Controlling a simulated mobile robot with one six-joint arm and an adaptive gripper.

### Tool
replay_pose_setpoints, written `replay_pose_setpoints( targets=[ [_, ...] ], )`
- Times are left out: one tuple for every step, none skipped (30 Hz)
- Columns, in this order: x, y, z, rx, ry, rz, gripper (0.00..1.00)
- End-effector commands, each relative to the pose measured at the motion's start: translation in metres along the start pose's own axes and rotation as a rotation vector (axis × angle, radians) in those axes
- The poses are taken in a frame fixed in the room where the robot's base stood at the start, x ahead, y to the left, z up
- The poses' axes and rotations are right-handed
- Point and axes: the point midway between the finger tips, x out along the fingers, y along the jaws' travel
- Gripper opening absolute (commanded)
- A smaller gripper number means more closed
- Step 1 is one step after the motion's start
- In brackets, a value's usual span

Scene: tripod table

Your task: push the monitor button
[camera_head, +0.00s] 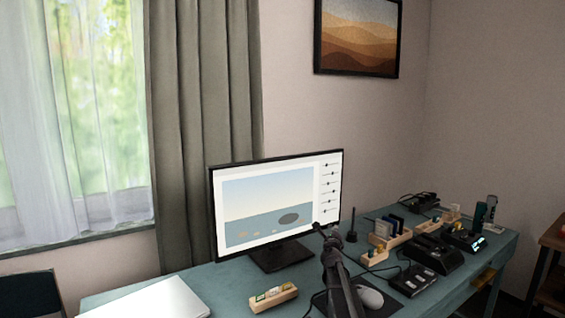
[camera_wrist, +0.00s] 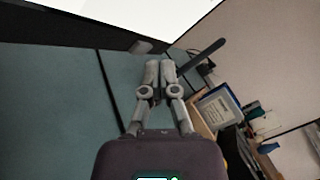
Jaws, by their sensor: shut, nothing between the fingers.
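The monitor (camera_head: 268,205) stands on the blue-green desk with its screen lit, showing a landscape picture and a column of sliders. Its bright screen (camera_wrist: 150,8) and dark lower bezel (camera_wrist: 85,28) cross the top of the wrist view. I cannot make out the button on the bezel in either view. My gripper (camera_head: 326,232) is in front of the monitor's lower right corner in the head view. In the wrist view my gripper (camera_wrist: 159,66) is shut and empty, its fingertips pointing toward the bezel with a gap showing in the picture.
A laptop (camera_head: 150,300) lies at the desk's left. A wooden block holder (camera_head: 273,298) and a mouse (camera_head: 369,298) are near the front. A thin black upright stick (camera_head: 352,226) stands right of the monitor. Wooden organisers and black devices (camera_head: 434,254) crowd the right side.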

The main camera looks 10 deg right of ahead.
Motion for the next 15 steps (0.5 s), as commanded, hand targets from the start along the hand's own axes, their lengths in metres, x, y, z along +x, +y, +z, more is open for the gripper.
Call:
replay_pose_setpoints(
  targets=[
    [0.0010, 0.0005, 0.0005, 0.000, 0.000, 0.000, 0.00],
    [0.0016, 0.0008, 0.0008, 0.000, 0.000, 0.000, 0.00],
    [0.0024, 0.0012, 0.0012, 0.000, 0.000, 0.000, 0.00],
    [0.0031, 0.0016, 0.0016, 0.000, 0.000, 0.000, 0.00],
    [0.0038, 0.0020, 0.0020, 0.000, 0.000, 0.000, 0.00],
    [0.0047, 0.0025, 0.0025, 0.000, 0.000, 0.000, 0.00],
    [0.0053, 0.0028, 0.0029, 0.000, 0.000, 0.000, 0.00],
    [0.0058, 0.0031, 0.0032, 0.000, 0.000, 0.000, 0.00],
    [0.0063, 0.0035, 0.0036, 0.000, 0.000, -0.001, 0.00],
    [0.0067, 0.0037, 0.0038, 0.000, 0.000, -0.001, 0.00],
    [0.0069, 0.0038, 0.0039, 0.000, 0.001, -0.001, 0.00],
    [0.0070, 0.0039, 0.0040, 0.000, 0.001, -0.001, 0.00],
    [0.0070, 0.0039, 0.0040, 0.000, 0.001, -0.001, 0.00],
    [0.0069, 0.0039, 0.0040, 0.000, 0.001, -0.001, 0.00],
    [0.0069, 0.0039, 0.0040, 0.000, 0.001, -0.001, 0.00]
  ],
)
